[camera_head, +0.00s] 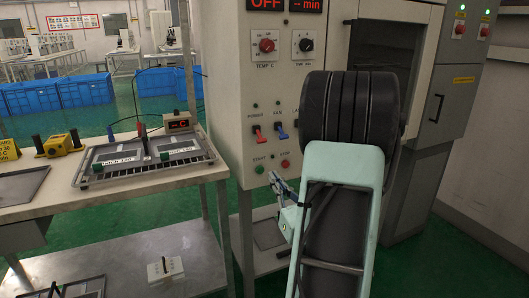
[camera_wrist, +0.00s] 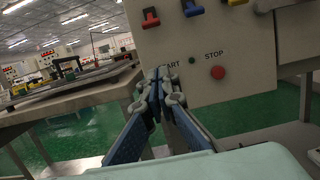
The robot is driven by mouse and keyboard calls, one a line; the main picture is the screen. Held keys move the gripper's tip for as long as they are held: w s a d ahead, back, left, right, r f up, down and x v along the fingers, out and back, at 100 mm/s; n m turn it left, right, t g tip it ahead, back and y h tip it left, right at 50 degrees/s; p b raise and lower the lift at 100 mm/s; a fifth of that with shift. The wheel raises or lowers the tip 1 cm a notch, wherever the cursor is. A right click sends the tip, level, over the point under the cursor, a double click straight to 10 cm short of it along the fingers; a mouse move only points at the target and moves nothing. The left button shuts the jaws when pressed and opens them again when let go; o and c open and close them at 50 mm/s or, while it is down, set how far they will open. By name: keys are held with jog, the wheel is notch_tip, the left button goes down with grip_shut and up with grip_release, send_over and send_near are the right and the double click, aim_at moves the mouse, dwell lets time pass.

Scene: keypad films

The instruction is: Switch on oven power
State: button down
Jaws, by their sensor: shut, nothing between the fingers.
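The oven's control panel (camera_head: 240,100) carries a red switch (camera_head: 257,133) labelled POWER and a blue switch (camera_head: 281,130) labelled FAN. The red switch also shows at the top of the wrist view (camera_wrist: 151,18). The display (camera_head: 267,4) reads OFF. I cannot tell which way the red lever is set. My gripper (camera_head: 276,178) is shut and empty, low in front of the panel near the START and STOP buttons, below the red switch. In the wrist view its fingertips (camera_wrist: 160,74) overlap the START label. My arm hides the panel's right part.
A green START button (camera_head: 260,169) and red STOP button (camera_head: 285,164) sit below the switches. Two knobs (camera_head: 266,45) are above. A bench (camera_head: 205,172) with a tray device (camera_head: 140,158) stands to the left. A grey cabinet (camera_head: 452,85) is at right.

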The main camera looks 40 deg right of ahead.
aim_at(260, 136)
jog(key=b+x, duration=0.1)
jog(key=x, duration=0.9)
jog(key=shift+f, duration=0.1)
jog(key=shift+s+a+r, duration=0.1)
jog(key=shift+s+r, duration=0.15)
jog(key=shift+r, duration=0.3)
jog(key=shift+s+r, duration=0.25)
jog(key=shift+r, duration=0.25)
jog(key=shift+s+a+r+b, duration=0.15)
jog(key=shift+s+r+b, duration=0.25)
jog(key=shift+r, duration=0.35)
jog(key=shift+s+r+p, duration=0.1)
jog(key=shift+r+p, duration=0.1)
jog(key=shift+p, duration=0.45)
